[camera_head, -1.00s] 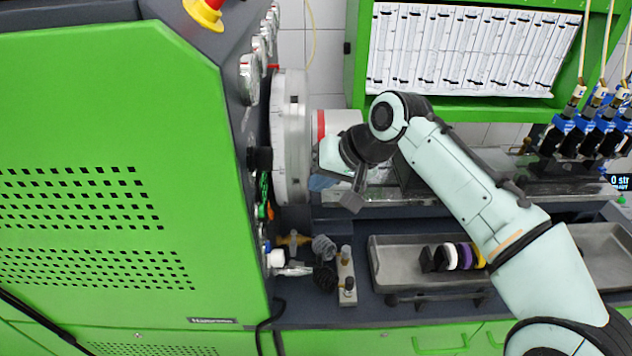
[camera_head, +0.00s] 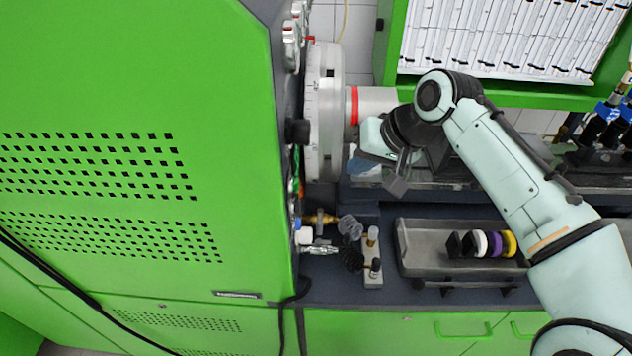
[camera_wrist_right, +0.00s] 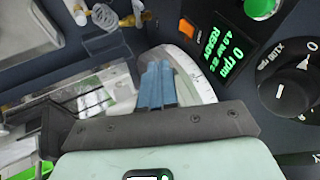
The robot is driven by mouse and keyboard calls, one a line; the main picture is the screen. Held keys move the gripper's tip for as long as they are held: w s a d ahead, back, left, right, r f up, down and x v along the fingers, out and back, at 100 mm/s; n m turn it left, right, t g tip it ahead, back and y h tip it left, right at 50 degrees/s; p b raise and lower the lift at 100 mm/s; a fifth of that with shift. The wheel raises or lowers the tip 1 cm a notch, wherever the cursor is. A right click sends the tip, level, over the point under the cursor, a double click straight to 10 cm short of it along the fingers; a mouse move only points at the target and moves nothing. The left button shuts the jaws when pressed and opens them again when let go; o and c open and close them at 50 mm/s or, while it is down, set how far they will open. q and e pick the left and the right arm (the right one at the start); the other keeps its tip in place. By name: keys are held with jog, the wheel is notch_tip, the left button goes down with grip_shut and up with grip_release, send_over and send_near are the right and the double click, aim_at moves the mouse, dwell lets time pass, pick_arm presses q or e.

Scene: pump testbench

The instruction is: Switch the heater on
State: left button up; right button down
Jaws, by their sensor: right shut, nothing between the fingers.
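My right gripper (camera_head: 362,168) is beside the round silver wheel on the green machine's side. Its blue fingers (camera_wrist_right: 157,86) are together, with nothing between them. In the right wrist view an orange rocker switch (camera_wrist_right: 187,27) sits on the dark panel beyond the fingertips, left of a lit green display (camera_wrist_right: 222,55). The fingers are apart from it. I cannot read a heater label, so I cannot tell if this is the heater switch. In the head view the panel face is hidden by the machine's side. My left gripper is not in view.
A green button (camera_wrist_right: 260,8) and a black knob (camera_wrist_right: 285,92) are on the panel. The silver wheel (camera_head: 325,110) stands close to my gripper. A grey tray (camera_head: 420,262) with coloured rings and small fittings (camera_head: 318,235) lie on the bench below.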

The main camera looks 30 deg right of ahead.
aim_at(302, 187)
jog(key=w+a+f, duration=0.5)
jog(key=w+f, duration=0.2)
jog(key=f, duration=0.2)
jog(key=shift+w+a+b, duration=0.25)
jog(key=shift+b, duration=0.2)
jog(key=shift+f, duration=0.1)
jog(key=shift+w+a+r+y, duration=0.15)
jog(key=shift+r+y, duration=0.15)
jog(key=shift+r, duration=0.45)
dwell(0.3)
